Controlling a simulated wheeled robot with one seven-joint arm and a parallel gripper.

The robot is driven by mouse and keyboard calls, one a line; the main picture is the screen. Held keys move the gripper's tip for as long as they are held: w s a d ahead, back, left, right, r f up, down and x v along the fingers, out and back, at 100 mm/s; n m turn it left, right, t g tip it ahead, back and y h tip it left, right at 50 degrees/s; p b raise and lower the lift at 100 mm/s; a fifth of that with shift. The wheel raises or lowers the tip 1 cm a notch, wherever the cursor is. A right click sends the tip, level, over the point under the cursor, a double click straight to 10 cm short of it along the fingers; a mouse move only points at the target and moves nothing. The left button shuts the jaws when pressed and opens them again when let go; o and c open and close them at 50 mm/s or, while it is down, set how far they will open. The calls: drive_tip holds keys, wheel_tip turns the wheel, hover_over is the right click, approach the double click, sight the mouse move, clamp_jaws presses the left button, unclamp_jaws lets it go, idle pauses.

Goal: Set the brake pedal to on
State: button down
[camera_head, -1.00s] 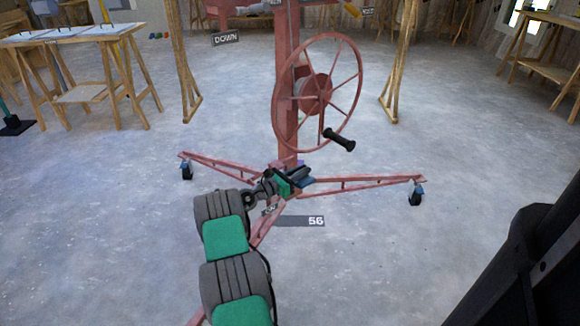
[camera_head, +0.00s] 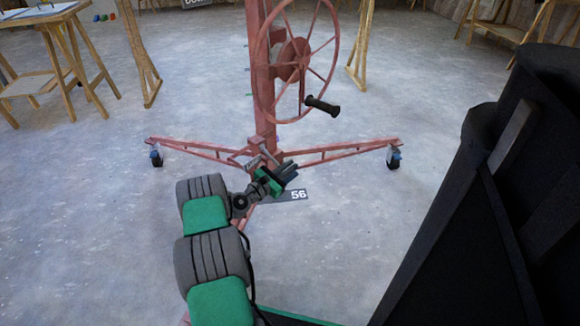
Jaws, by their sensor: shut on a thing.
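The red panel lift stands ahead on legs with casters, with its mast (camera_head: 264,100) near the middle of the view. Small red bars (camera_head: 258,157) show at the mast's foot, just left of my gripper. I cannot tell whether they are the brake pedal, or whether it is on or off.
The lift's spoked wheel (camera_head: 300,60) with a black crank handle (camera_head: 322,106) is above my gripper. The right leg (camera_head: 345,152) and left leg (camera_head: 190,147) spread along the floor. A wooden table (camera_head: 40,14) stands at the left.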

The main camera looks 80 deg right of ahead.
drive_tip(key=shift+s+a+f, duration=0.1)
drive_tip(key=shift+s+f, duration=0.05)
drive_tip(key=shift+f, duration=0.3)
drive_tip(key=c, duration=1.5)
unclamp_jaws()
drive_tip(key=shift+s, duration=0.1)
drive_tip(key=shift+r, duration=0.1)
drive_tip(key=shift+w, duration=0.25)
drive_tip(key=p+v, duration=0.2)
drive_tip(key=v, duration=0.5)
drive_tip(key=shift+a+p, duration=0.25)
drive_tip(key=shift+p, duration=0.1)
